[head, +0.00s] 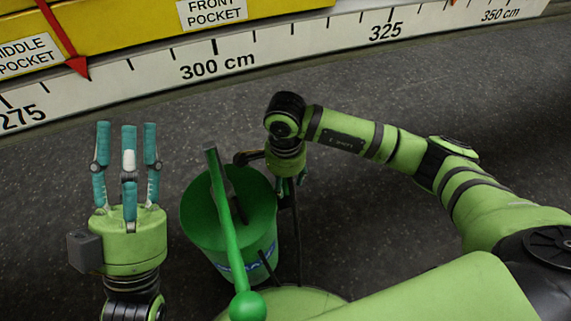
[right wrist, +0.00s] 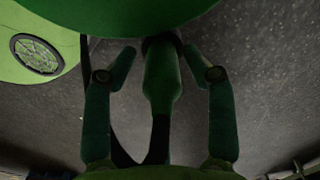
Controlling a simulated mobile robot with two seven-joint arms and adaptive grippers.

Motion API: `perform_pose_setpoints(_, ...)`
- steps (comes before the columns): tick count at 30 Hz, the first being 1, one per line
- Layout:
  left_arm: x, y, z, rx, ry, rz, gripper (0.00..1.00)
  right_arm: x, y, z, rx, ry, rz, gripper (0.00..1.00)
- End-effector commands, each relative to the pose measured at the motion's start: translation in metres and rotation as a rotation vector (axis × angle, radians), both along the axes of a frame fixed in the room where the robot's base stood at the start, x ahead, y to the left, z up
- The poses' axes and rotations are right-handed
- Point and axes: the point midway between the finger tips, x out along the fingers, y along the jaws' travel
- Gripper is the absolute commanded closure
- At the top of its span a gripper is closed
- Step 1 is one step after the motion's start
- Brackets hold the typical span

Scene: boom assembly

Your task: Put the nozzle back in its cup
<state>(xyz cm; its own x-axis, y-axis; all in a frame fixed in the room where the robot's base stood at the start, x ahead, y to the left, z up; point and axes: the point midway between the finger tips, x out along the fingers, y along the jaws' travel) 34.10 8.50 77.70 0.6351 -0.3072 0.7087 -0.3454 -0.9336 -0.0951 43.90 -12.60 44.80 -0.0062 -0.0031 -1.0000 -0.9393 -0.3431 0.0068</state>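In the head view a green cup (head: 200,235), bucket-like with a blue-and-white label, stands in front of me, and a long green bar with a ball end crosses over it. My right gripper (head: 290,185) points down at the cup's right side. In the right wrist view its two visible fingers (right wrist: 163,62) stand on either side of a tapered dark green piece, apparently the nozzle (right wrist: 162,80), with gaps showing at both sides. Its top end meets a round dark green body. My left gripper (head: 127,145) is open and empty, fingers up, left of the cup.
A white ruler board (head: 250,62) with centimetre marks and a yellow panel (head: 120,25) with pocket labels run along the back. A red arrow (head: 72,62) hangs at the left. Dark floor (head: 360,100) between the board and my arms is free.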

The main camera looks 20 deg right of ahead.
Motion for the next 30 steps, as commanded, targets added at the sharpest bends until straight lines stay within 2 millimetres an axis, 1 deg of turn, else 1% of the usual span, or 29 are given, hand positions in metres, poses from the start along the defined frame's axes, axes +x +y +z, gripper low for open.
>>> perform_pose_setpoints(1,0.008,-0.001,-0.003,0.02,0.055,0.009,0.6,0.002,-0.001,0.016,-0.002,-0.006,0.001,0.46)
perform_pose_setpoints(2,0.013,0.0,-0.009,0.029,0.089,0.017,0.6,0.001,-0.001,0.017,-0.001,-0.004,0.0,0.46)
perform_pose_setpoints(6,0.034,0.003,-0.034,0.074,0.24,0.047,0.6,0.002,-0.001,0.035,-0.001,-0.005,-0.001,0.46)
perform_pose_setpoints(12,0.051,0.007,-0.063,0.119,0.399,0.075,0.6,0.002,0.0,0.053,0.0,-0.005,-0.001,0.46)
perform_pose_setpoints(15,0.054,0.009,-0.071,0.131,0.442,0.083,0.6,0.001,0.0,0.057,-0.001,-0.004,-0.002,0.46)
perform_pose_setpoints(20,0.056,0.01,-0.076,0.137,0.464,0.086,0.6,0.002,-0.001,0.06,-0.001,-0.005,-0.002,0.46)
perform_pose_setpoints(30,0.056,0.01,-0.076,0.137,0.463,0.086,0.6,0.002,0.0,0.059,0.0,-0.005,-0.002,0.46)
